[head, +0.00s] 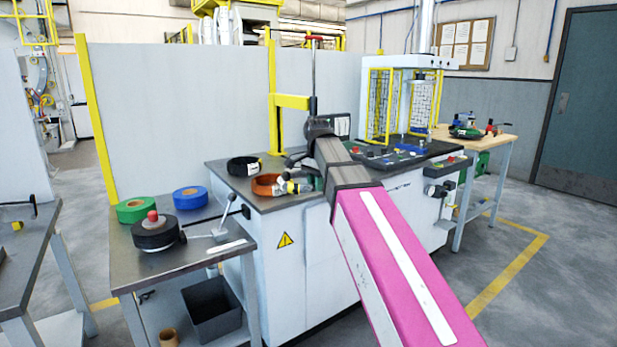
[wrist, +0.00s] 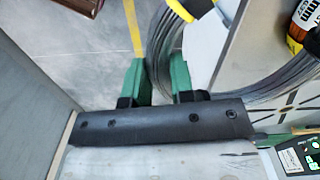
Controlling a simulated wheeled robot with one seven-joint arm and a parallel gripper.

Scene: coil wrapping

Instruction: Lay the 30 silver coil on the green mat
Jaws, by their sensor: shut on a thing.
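My gripper (wrist: 159,80) has two green fingers at the coil's left side, shut on the coil with a gap between the fingertips. Where exactly the fingers pinch it is hard to see. I cannot make out the green mat clearly in either view.
A black coil (head: 243,167) and an orange coil (head: 265,186) lie on the workbench. A side table (head: 190,250) holds green tape (head: 137,210), blue tape (head: 190,198) and a black reel (head: 155,235). A wooden table (head: 500,140) with tools stands at the right.

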